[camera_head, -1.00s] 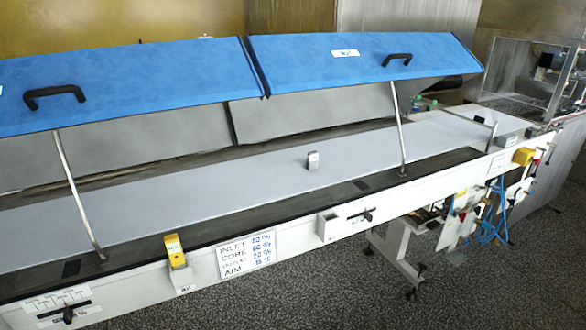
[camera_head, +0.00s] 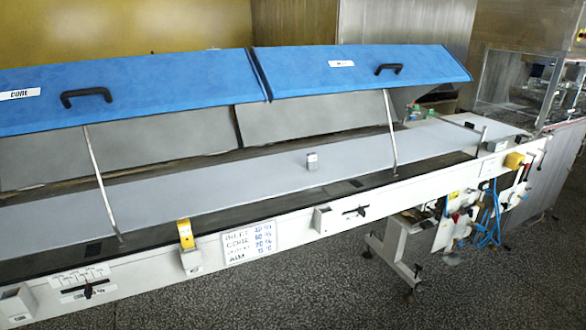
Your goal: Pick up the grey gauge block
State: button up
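The grey gauge block (camera_head: 312,161) stands upright on the grey conveyor belt (camera_head: 240,178) of the long machine, right of the picture's middle. It is small, with a darker top. It stands alone, with bare belt on both sides. My gripper is not in view.
Two raised blue lids (camera_head: 360,67) with black handles hang over the belt. Thin metal struts (camera_head: 391,128) prop them up, one to the right of the block. A white front rail (camera_head: 290,224) carries a yellow-topped box (camera_head: 185,234) and levers. Speckled floor (camera_head: 300,290) in front is clear.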

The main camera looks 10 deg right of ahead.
aim_at(311, 162)
jog(key=u, duration=0.3)
jog(key=k, duration=0.1)
jog(key=z, duration=0.45)
jog(key=i, duration=0.95)
jog(key=z, duration=1.4)
jog(key=k, duration=0.15)
jog(key=u, duration=3.35)
